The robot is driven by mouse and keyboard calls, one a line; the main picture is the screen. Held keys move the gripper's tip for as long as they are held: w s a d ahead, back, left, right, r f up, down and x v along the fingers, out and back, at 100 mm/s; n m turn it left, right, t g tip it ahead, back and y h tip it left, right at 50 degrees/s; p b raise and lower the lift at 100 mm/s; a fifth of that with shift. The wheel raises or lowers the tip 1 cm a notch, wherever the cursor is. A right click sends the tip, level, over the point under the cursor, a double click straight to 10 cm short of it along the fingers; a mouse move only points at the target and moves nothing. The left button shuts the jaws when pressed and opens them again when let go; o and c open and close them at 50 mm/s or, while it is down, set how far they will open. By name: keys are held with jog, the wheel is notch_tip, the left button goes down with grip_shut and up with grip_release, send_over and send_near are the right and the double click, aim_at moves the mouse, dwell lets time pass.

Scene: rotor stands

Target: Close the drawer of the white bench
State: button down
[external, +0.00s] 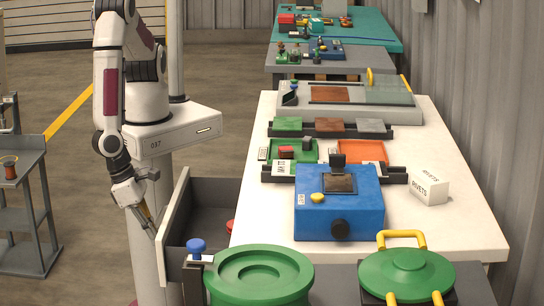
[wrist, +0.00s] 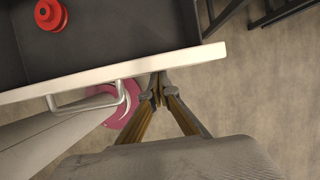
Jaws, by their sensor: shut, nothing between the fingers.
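The drawer of the white bench stands pulled out on the bench's left side. Its pale front panel (external: 173,222) faces my arm, and its dark inside (external: 212,192) is open to view. In the wrist view the front panel (wrist: 120,72) crosses the picture, with a metal handle (wrist: 85,104) on its outer face. My gripper (external: 152,236) is shut and empty, pointing down just outside the front panel. In the wrist view the fingertips (wrist: 158,90) are close to the panel, right of the handle; I cannot tell if they touch it. The white bench (external: 440,180) is behind the drawer.
A red round part (wrist: 50,14) lies inside the drawer. A blue box (external: 338,203), trays and a white RIVETS box (external: 429,188) stand on the bench. A grey cart (external: 25,210) stands left.

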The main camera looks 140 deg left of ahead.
jog(key=w+a, duration=1.4)
jog(key=w, duration=0.1)
jog(key=shift+a, duration=0.4)
jog(key=shift+a+r, duration=0.1)
jog(key=shift+s+d, duration=0.4)
jog(key=shift+d, duration=0.1)
jog(key=shift+s+d, duration=1.2)
jog(key=v, duration=0.9)
jog(key=shift+s+r, duration=0.25)
jog(key=shift+r, duration=0.1)
jog(key=shift+d, duration=0.15)
